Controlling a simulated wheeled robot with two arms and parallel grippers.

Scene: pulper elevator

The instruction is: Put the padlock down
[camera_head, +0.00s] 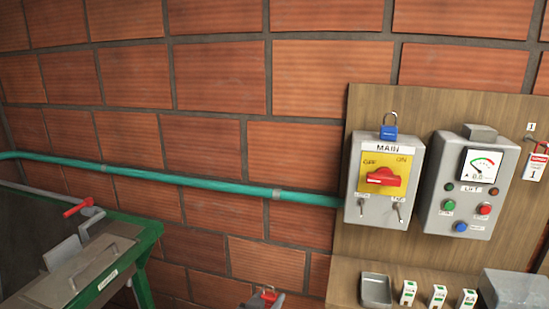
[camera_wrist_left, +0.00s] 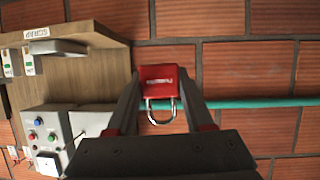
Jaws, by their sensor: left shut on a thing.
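The red padlock (camera_wrist_left: 158,80) is between the two fingers of my left gripper (camera_wrist_left: 160,90) in the left wrist view. The gripper is shut on its body. Its silver shackle points towards the wrist in that picture; I cannot tell whether it is locked. In the head view only the top of my left gripper (camera_head: 262,299) shows at the bottom edge, with a bit of red at its tip. It is in front of the brick wall, left of the wooden panel and below the teal pipe. My right gripper is not in view.
The wooden panel (camera_head: 375,120) carries the MAIN switch box (camera_head: 353,190) with a blue padlock (camera_head: 388,133) on top, and the lift box (camera_head: 433,200). Its shelf holds a grey tray (camera_head: 376,289) and several small white-green blocks (camera_head: 438,296). A green-framed machine (camera_head: 130,250) stands left.

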